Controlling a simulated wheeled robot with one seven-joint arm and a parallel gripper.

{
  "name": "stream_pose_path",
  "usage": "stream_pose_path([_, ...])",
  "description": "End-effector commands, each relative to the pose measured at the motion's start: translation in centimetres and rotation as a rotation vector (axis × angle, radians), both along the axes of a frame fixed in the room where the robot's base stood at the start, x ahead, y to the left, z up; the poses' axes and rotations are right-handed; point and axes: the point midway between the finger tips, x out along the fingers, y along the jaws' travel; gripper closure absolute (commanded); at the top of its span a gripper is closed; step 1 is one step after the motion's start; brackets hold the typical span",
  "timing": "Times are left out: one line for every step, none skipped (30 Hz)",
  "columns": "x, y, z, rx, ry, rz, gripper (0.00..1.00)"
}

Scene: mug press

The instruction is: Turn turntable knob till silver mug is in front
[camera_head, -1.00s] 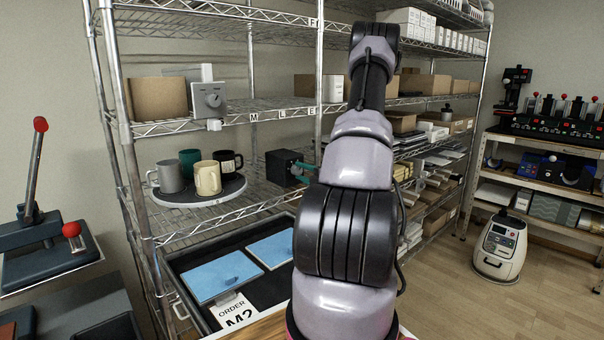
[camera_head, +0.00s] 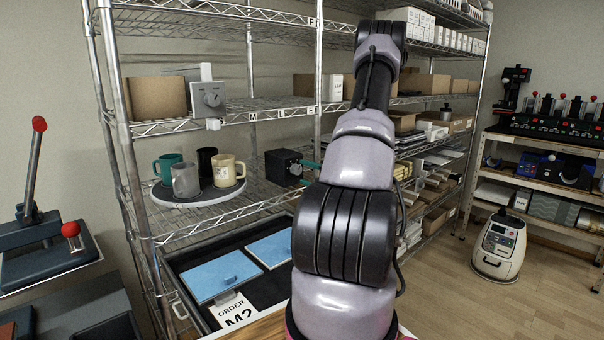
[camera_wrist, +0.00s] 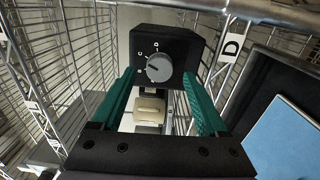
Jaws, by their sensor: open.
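The turntable (camera_head: 198,198) is a round grey disc on the middle shelf at left in the head view. The silver mug (camera_head: 186,181) stands at its front, a little left of centre. The cream mug (camera_head: 228,170) is at the right, the teal mug (camera_head: 167,166) at the left back and the black mug (camera_head: 206,160) at the back. The black knob box (camera_head: 283,166) is right of the turntable. In the wrist view its grey round knob (camera_wrist: 159,68) has letters around it. My gripper (camera_wrist: 158,79) is open, its teal fingers either side of the knob; contact cannot be told.
Below the turntable is a dark tray with blue panels (camera_head: 220,276) and an order card (camera_head: 236,311). Shelf wire and posts surround the knob box.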

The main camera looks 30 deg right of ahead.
Motion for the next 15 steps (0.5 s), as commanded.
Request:
stream_pose_path([-1.1,-0.3,0.0,0.001,0.002,-0.004,0.23])
stream_pose_path([-1.8,-0.4,0.0,0.001,0.003,-0.004,0.23])
stream_pose_path([-2.6,-0.6,0.0,0.001,0.002,-0.006,0.23])
stream_pose_path([-3.2,-0.6,0.0,0.002,0.002,-0.004,0.23])
stream_pose_path([-3.9,-0.7,0.0,0.002,0.003,-0.005,0.23])
stream_pose_path([-4.6,-0.8,0.0,0.001,0.002,-0.004,0.23])
stream_pose_path([-5.1,-0.9,0.0,0.001,0.002,-0.004,0.23])
stream_pose_path([-5.6,-0.9,0.0,0.002,0.002,-0.004,0.23])
stream_pose_path([-6.2,-1.0,-0.1,0.001,0.002,-0.003,0.23])
stream_pose_path([-6.6,-1.0,-0.1,0.001,0.003,-0.003,0.23])
stream_pose_path([-7.0,-1.1,-0.1,0.001,0.002,-0.004,0.23])
stream_pose_path([-7.4,-1.1,-0.1,0.001,0.002,-0.003,0.23])
stream_pose_path([-7.6,-1.2,-0.1,0.001,0.002,-0.003,0.23])
stream_pose_path([-7.7,-1.2,0.0,0.001,0.001,-0.002,0.23])
stream_pose_path([-7.9,-1.2,0.0,0.001,0.001,-0.001,0.23])
